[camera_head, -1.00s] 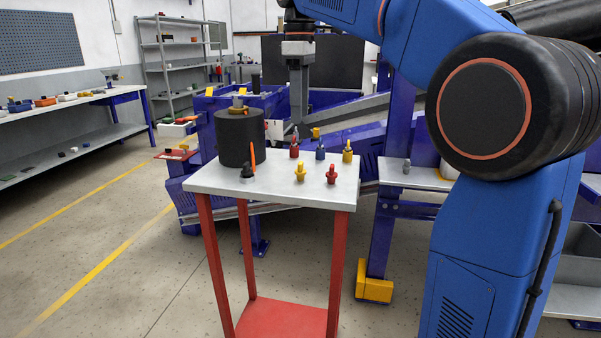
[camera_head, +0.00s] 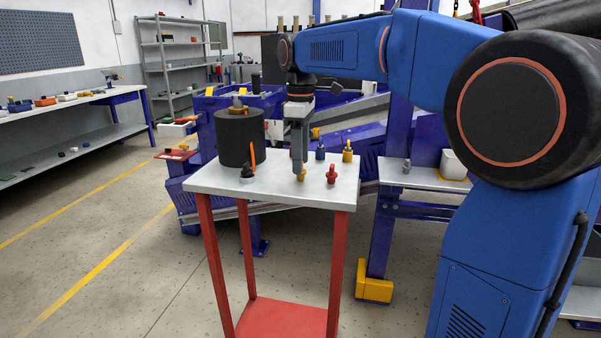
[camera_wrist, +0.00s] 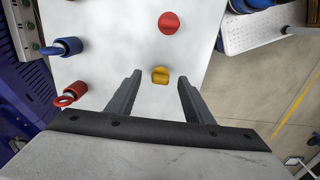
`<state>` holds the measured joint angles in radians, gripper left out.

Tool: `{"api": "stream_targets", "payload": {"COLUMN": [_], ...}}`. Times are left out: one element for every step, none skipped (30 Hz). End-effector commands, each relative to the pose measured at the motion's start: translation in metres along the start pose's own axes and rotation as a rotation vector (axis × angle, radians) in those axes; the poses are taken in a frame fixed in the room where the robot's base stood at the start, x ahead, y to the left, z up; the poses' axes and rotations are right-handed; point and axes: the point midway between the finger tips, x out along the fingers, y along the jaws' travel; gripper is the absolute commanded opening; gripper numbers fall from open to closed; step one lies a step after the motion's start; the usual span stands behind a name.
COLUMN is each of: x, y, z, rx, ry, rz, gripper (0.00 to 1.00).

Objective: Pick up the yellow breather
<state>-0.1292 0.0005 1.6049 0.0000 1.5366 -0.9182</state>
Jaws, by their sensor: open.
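The yellow breather (camera_head: 301,178) stands on the white top of the small red-legged table (camera_head: 215,181). In the wrist view the yellow breather (camera_wrist: 160,75) lies between the two fingertips, apart from both. My gripper (camera_head: 299,167) is open and points down over it, with its fingers hiding most of it in the head view. The open gripper (camera_wrist: 160,84) is empty. A red breather (camera_head: 332,174) stands just to the right; it is a red disc (camera_wrist: 168,22) in the wrist view.
Ringed pieces stand behind: a blue one (camera_head: 320,150), a gold one (camera_head: 347,152) and a red one (camera_wrist: 70,94), which the gripper hides in the head view. A large black cylinder (camera_head: 240,138) and a black piece with an orange lever (camera_head: 248,171) stand at the left.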

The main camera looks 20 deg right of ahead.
Motion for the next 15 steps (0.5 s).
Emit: {"api": "stream_targets", "payload": {"x": [0.006, 0.010, 0.013, 0.015, 0.017, 0.018, 0.019, 0.019, 0.019, 0.019, 0.019, 0.019, 0.019, 0.019, 0.019], "y": [-0.001, -0.001, -0.001, 0.000, 0.000, 0.000, 0.000, 0.000, 0.000, 0.000, 0.000, 0.000, 0.000, 0.000, 0.000], "z": [0.000, 0.000, 0.000, 0.000, 0.000, 0.000, 0.000, 0.000, 0.000, 0.000, 0.000, 0.000, 0.000, 0.000, 0.000], "rx": [0.000, 0.000, 0.000, 0.000, 0.000, 0.000, 0.000, 0.000, 0.000, 0.000, 0.000, 0.000, 0.000, 0.000, 0.000], "ry": [-0.001, -0.001, -0.001, 0.000, 0.000, 0.000, 0.000, 0.000, 0.000, 0.000, 0.000, 0.000, 0.000, 0.000, 0.000], "rz": [-0.001, -0.001, -0.001, 0.000, 0.000, 0.001, 0.000, 0.000, 0.001, 0.001, 0.001, 0.001, 0.001, 0.001, 0.001], "gripper": [0.47, 0.47, 0.47, 0.47, 0.47, 0.47, 0.47, 0.47, 0.47, 0.47, 0.47, 0.47, 0.47, 0.40, 0.30]}}
